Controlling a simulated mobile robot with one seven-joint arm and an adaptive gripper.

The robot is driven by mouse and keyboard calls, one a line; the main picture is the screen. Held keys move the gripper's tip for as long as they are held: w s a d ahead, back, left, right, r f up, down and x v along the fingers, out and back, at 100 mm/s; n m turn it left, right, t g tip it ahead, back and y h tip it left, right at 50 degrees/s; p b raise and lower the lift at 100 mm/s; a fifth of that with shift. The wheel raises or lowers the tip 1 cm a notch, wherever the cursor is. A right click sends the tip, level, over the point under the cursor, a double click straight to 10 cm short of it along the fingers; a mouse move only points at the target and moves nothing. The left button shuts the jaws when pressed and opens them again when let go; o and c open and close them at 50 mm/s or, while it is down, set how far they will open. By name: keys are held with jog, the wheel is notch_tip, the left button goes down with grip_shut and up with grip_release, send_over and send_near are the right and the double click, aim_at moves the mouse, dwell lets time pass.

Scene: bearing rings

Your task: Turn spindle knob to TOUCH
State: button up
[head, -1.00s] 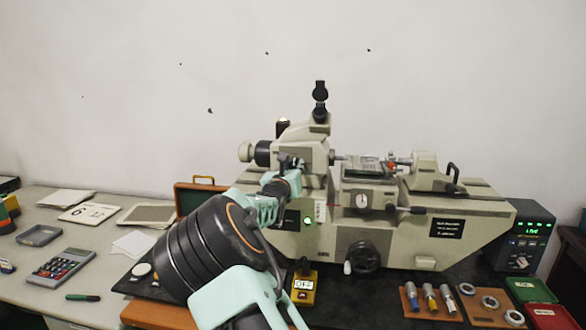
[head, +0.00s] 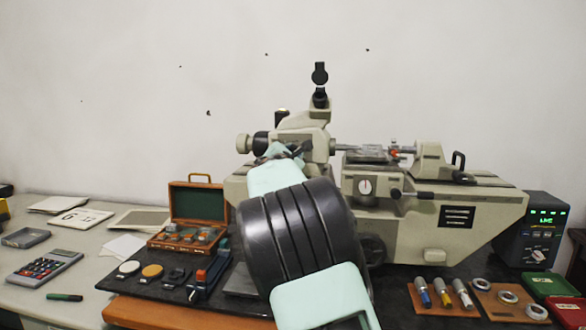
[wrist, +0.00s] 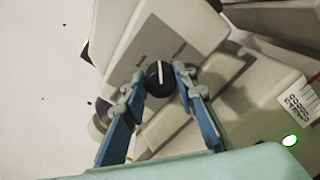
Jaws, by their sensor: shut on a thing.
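The spindle knob (wrist: 160,79) is a round black knob with a white pointer line, on a grey plate of the beige machine. In the wrist view its line runs nearly straight up and down. My gripper (wrist: 160,85) has one blue-and-grey finger on each side of the knob and is shut on it. In the head view my arm hides the knob and most of my gripper. The beige measuring machine (head: 440,215) stands on the dark bench top. The TOUCH mark cannot be read on the plate.
A readout box (head: 530,232) with green digits stands right of the machine. Coloured cylinders (head: 441,292) and steel rings (head: 508,297) lie in front. An open wooden case (head: 196,204), a calculator (head: 45,267) and papers are at left.

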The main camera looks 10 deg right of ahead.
jog(key=m+b, duration=0.4)
jog(key=shift+f+m+b, duration=0.3)
jog(key=shift+b, duration=0.1)
jog(key=shift+r+m+b, duration=0.2)
jog(key=shift+m+b, duration=1.3)
jog(key=shift+m, duration=0.2)
jog(key=o, duration=1.2)
jog(key=shift+c, duration=0.2)
jog(key=shift+s, duration=0.15)
jog(key=v, duration=1.1)
jog(key=shift+s, duration=0.4)
jog(key=shift+r, duration=0.1)
